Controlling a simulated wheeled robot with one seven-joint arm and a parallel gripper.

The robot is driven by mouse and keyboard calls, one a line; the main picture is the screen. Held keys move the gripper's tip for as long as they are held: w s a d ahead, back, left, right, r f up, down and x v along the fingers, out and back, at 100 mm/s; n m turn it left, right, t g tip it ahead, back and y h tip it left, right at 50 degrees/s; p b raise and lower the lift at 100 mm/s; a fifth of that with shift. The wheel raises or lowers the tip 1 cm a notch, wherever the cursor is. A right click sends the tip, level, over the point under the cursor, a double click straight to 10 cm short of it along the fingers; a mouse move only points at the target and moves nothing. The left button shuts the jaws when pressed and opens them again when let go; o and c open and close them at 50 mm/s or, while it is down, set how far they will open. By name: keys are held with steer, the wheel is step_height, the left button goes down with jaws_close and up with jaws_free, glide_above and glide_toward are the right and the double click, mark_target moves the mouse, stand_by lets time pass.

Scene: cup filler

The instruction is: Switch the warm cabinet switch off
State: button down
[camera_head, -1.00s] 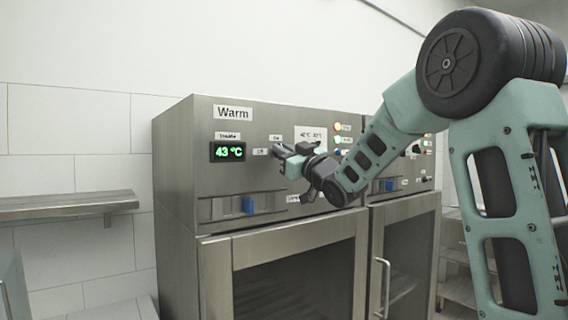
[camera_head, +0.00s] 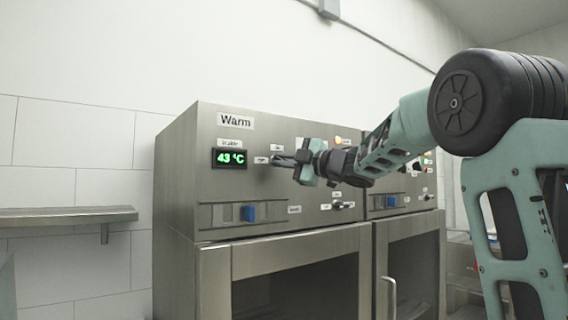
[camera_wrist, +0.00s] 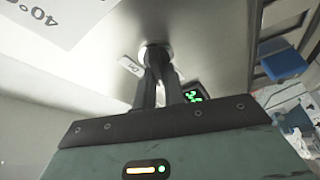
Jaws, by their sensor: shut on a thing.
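The warm cabinet (camera_head: 175,180) is a steel unit labelled "Warm", with a lit green display (camera_head: 228,157) reading 43 °C. My gripper (camera_head: 274,160) is at its front panel, just right of the display. In the wrist view my gripper (camera_wrist: 157,78) has its fingers close together on the switch (camera_wrist: 155,47), whose round metal base shows at the panel. The lever itself is mostly hidden between the fingers, so its position cannot be told. An "On" label (camera_wrist: 131,66) sits beside it.
A blue slider (camera_head: 248,213) sits below the display. A knob (camera_head: 343,205) is at the lower right of the panel, and glass doors are below. A steel shelf (camera_head: 65,215) is on the tiled wall at left. A second cabinet adjoins at right.

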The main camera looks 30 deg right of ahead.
steer(key=shift+f+n+g, duration=0.1)
steer(key=shift+n+g, duration=0.7)
steer(key=shift+n, duration=1.2)
steer(key=c, duration=1.5)
jaws_free()
steer(key=b+v, duration=0.3)
steer(key=v, duration=1.4)
steer(key=shift+s+b, duration=0.25)
steer(key=shift+b, duration=0.1)
